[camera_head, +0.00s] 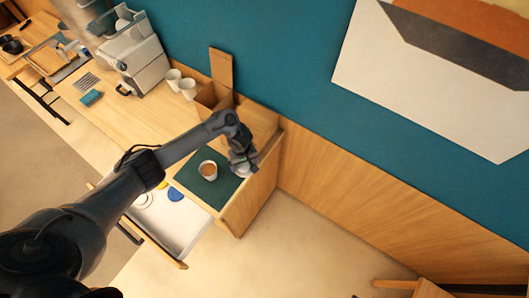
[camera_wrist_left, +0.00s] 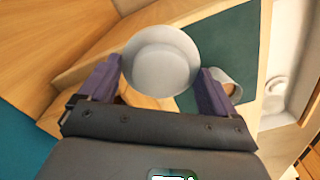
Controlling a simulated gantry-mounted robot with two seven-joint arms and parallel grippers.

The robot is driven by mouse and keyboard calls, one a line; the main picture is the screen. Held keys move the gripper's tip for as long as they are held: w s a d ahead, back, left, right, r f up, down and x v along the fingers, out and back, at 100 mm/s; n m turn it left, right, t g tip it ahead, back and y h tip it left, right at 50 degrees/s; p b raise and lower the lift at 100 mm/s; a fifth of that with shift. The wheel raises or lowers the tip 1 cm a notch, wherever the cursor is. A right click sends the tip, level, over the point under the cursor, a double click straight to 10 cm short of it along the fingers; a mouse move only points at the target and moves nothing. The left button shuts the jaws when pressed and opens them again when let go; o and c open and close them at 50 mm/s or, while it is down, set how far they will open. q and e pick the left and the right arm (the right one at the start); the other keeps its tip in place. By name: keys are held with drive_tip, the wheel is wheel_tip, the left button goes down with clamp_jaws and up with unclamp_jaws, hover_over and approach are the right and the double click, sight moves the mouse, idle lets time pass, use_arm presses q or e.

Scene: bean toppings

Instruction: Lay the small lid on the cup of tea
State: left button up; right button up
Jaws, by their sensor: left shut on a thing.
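The cup of tea (camera_head: 208,170) is a small white cup with brown tea, upright on a dark green mat (camera_head: 205,192). In the left wrist view the cup (camera_wrist_left: 228,84) is partly hidden behind the right-hand finger. My left gripper (camera_head: 243,168) is beside the cup, to its right in the head view, near the counter's end. In the left wrist view the gripper (camera_wrist_left: 160,78) is shut on the small lid (camera_wrist_left: 160,60), a round, pale grey disc with a raised rim, held between purple fingers. The lid is apart from the cup. My right gripper is out of view.
An open drawer (camera_head: 182,228) in front of the mat holds a blue disc (camera_head: 175,194) and pale round items. A wooden box (camera_head: 212,99), white cups (camera_head: 181,82) and a coffee machine (camera_head: 135,55) stand farther left. The teal wall runs behind the counter.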

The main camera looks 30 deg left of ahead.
use_arm(q)
drive_tip(key=s+a+r+n+p, duration=0.1)
drive_tip(key=s+a+n, duration=0.1)
drive_tip(key=s+a, duration=0.35)
drive_tip(key=s+a+r+n+p, duration=0.1)
drive_tip(key=s+a, duration=0.1)
drive_tip(key=a, duration=0.6)
drive_tip(key=shift+s+a+f+b, duration=0.1)
drive_tip(key=shift+a+f+b, duration=0.1)
drive_tip(key=shift+f+b, duration=0.95)
drive_tip(key=shift+a+f+b, duration=0.25)
drive_tip(key=shift+f+b, duration=0.85)
drive_tip(key=shift+b, duration=0.1)
drive_tip(key=shift+s+a+f+b, duration=0.1)
drive_tip(key=shift+a+f+b, duration=0.1)
drive_tip(key=shift+f+b, duration=0.95)
drive_tip(key=shift+p, duration=0.45)
drive_tip(key=shift+p, duration=0.55)
